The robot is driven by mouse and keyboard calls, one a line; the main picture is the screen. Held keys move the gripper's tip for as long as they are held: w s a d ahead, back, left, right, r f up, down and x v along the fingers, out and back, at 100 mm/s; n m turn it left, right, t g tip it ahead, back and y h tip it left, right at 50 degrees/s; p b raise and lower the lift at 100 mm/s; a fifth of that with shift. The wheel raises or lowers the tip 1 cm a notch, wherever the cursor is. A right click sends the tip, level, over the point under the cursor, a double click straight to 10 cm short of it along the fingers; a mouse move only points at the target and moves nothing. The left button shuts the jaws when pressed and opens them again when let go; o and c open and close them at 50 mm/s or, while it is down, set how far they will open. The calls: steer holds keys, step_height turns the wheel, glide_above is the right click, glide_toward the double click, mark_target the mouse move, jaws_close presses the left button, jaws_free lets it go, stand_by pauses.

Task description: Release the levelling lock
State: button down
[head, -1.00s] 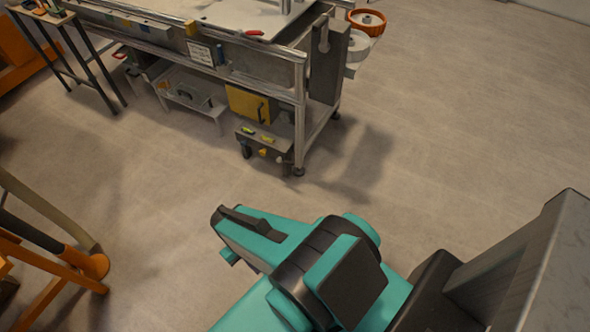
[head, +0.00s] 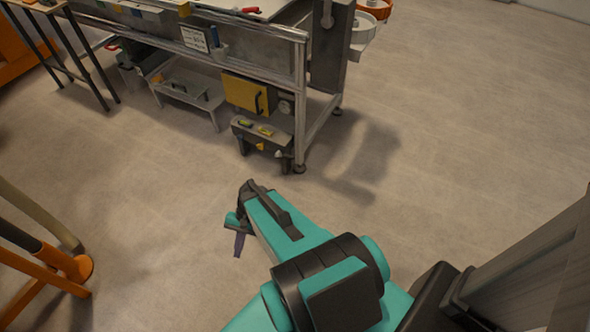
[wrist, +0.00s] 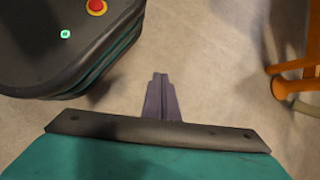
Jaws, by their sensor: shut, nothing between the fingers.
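The sandbed table (head: 270,42) stands on a metal frame at the top of the head view, its upper part cut off. A red-handled item (head: 250,10) lies at its top edge. Under the frame are a yellow panel (head: 240,94) with a black handle and a dark box (head: 272,140) with yellow-green and orange parts. I cannot tell which part is the levelling lock. My gripper (head: 238,246) points down over open floor, well short of the table. In the wrist view its fingers (wrist: 161,95) are together and empty.
A low grey stand (head: 188,88) is under the table. An orange frame (head: 40,270) with a thick hose is at lower left; orange legs (wrist: 295,66) show at right in the wrist view. Orange and white reels are at the table's right end. The floor (head: 150,210) between is clear.

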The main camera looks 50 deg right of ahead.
steer(key=w+d+f+m+t+y+b, duration=0.1)
steer(key=w+d+f+m+t+b, duration=0.4)
steer(key=w+d+f+m+b, duration=0.5)
steer(key=w+d+f+m+t+y+b, duration=0.1)
steer(key=w+d+f+m+t+b, duration=0.3)
steer(key=d+b, duration=0.65)
steer(key=s+d+f+m+t+h+b, duration=0.2)
steer(key=d+m+t+b, duration=0.2)
steer(key=d, duration=1.3)
steer(key=s+d+f+m+t+h+b, duration=0.2)
steer(key=d+m+t+b, duration=0.3)
steer(key=d, duration=1.2)
steer(key=m+h+b, duration=0.1)
steer(key=b, duration=0.2)
steer(key=shift+s+d+f+m+t+b, duration=0.2)
steer(key=shift+s+d+m+t+b, duration=0.1)
steer(key=shift+s+d+b, duration=0.05)
steer(key=shift+w, duration=0.1)
